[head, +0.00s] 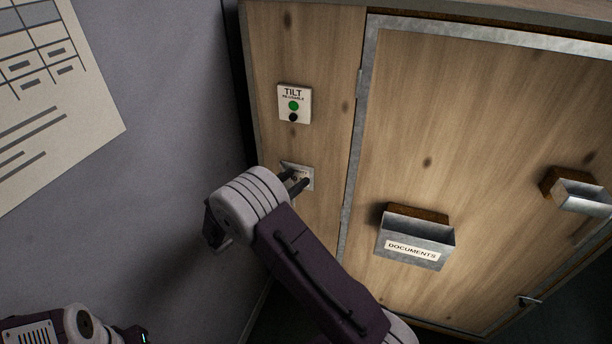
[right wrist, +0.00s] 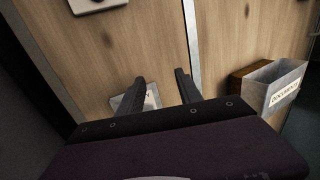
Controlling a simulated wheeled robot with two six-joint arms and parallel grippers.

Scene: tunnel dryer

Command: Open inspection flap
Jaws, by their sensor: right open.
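A wooden panel with a metal-framed wooden door (head: 480,130) fills the right of the head view. A small metal plate (head: 309,180) sits on the narrow wooden strip left of the door, below the TILT label; I cannot tell whether it is the inspection flap. My right gripper (head: 299,183) is open at this plate, its dark fingers covering part of it. In the right wrist view the plate (right wrist: 146,98) shows beside and behind the left finger. Touch cannot be made out. My left arm shows at the lower left of the head view; its fingers are not clear.
A TILT indicator (head: 294,104) with a green dot is above the plate. A metal DOCUMENTS holder (head: 415,240) and another metal bracket (head: 582,194) stick out from the door. A small latch handle (head: 530,301) is at lower right. A grey wall with a paper chart (head: 50,90) stands left.

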